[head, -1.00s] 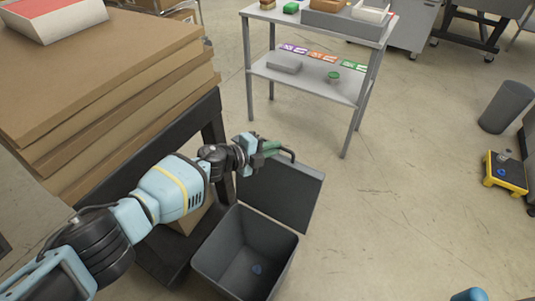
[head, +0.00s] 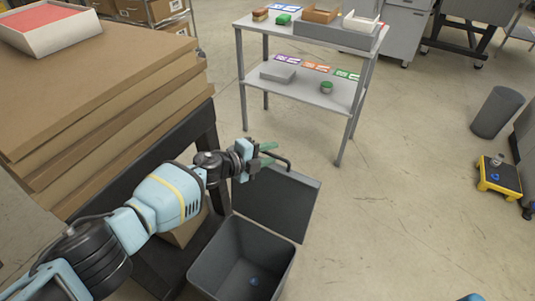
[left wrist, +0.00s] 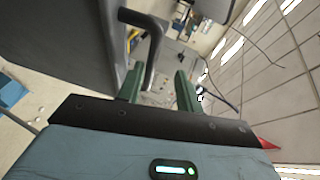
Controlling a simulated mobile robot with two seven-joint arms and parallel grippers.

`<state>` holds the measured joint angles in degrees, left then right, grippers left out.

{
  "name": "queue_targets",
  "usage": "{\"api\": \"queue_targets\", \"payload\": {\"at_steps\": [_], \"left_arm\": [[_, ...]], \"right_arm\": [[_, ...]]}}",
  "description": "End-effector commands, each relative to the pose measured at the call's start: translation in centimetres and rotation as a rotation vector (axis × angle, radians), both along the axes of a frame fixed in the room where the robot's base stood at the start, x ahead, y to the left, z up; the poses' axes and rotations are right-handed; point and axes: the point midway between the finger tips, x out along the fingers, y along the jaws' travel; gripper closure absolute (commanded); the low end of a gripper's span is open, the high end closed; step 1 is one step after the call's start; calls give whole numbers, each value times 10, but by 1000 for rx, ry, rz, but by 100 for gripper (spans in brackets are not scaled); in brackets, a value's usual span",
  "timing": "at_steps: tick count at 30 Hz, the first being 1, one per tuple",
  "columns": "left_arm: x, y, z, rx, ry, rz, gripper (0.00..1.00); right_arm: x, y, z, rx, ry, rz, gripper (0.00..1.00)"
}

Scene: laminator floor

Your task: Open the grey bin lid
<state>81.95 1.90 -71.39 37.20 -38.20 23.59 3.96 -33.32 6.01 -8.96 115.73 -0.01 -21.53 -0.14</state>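The grey bin (head: 212,268) stands on the floor at the lower middle of the head view, its mouth uncovered and a small blue item (head: 254,281) inside. Its dark grey lid (head: 275,203) is swung up and back beyond the mouth, with a black bar handle (head: 288,162) at its far edge. My left gripper (head: 267,155) is beside this handle, with its green fingers spread. In the left wrist view, the fingers (left wrist: 159,88) are apart, and the handle (left wrist: 152,45) is close to the left finger. I cannot tell whether they touch.
Stacked brown boards (head: 110,105) lie on a dark frame left of my arm. A grey two-tier table (head: 300,85) with small items stands beyond the lid. A dark cylinder bin (head: 497,112) and a yellow-edged step (head: 500,175) are at right. The floor between is clear.

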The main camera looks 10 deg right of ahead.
Motion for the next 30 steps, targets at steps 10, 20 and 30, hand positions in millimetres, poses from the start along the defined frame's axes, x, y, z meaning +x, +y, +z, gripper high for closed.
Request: {"api": "queue_targets", "payload": {"at_steps": [10, 20, 30], "left_arm": [[-8, 15, 10, 0, -4, -1, 68], [-29, 55, 25, -1, -6, 2, 68], [-37, 65, 24, -1, -1, 0, 68]], "right_arm": [[9, 0, 16, -1, -25, 0, 64], [19, -1, 40, 0, -58, -2, 64], [15, -2, 41, -3, -51, 0, 64]]}}
